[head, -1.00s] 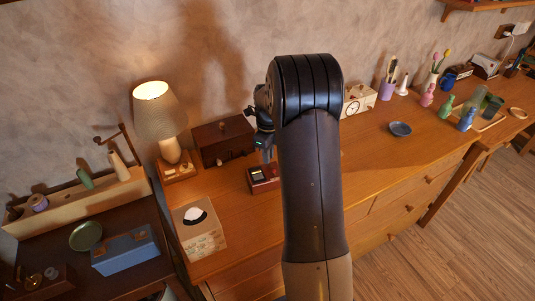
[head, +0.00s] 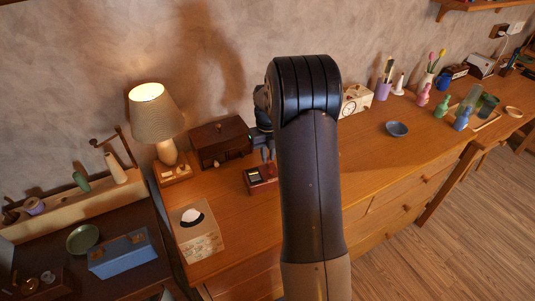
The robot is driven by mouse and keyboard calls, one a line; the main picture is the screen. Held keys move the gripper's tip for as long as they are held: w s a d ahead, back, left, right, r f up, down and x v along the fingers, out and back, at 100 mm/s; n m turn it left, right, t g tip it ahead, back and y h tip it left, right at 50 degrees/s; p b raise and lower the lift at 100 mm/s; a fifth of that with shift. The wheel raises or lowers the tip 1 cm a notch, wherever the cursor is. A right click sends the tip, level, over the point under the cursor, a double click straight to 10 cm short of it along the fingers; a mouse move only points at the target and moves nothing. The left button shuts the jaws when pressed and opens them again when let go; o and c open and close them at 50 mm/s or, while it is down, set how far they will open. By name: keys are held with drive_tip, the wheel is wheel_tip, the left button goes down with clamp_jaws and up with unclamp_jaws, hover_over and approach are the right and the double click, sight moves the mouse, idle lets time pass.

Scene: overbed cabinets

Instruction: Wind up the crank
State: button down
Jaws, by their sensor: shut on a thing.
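A small dark red box (head: 258,187) with a dark panel on top sits on the wooden desk, left of my arm. My gripper (head: 268,157) points down at the right end of this box, partly behind my dark arm. Its jaws are shut on a small part there, which I take to be the crank. The crank itself is hidden by the jaws and my arm, so its angle cannot be seen.
A brown wooden chest (head: 219,142) stands just behind the red box, with a lit lamp (head: 158,115) to its left.

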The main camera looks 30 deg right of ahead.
idle(0.3)
drive_tip(key=c, duration=1.4)
unclamp_jaws()
wheel_tip(320, 180, up, 11)
drive_tip(key=shift+f, duration=0.1)
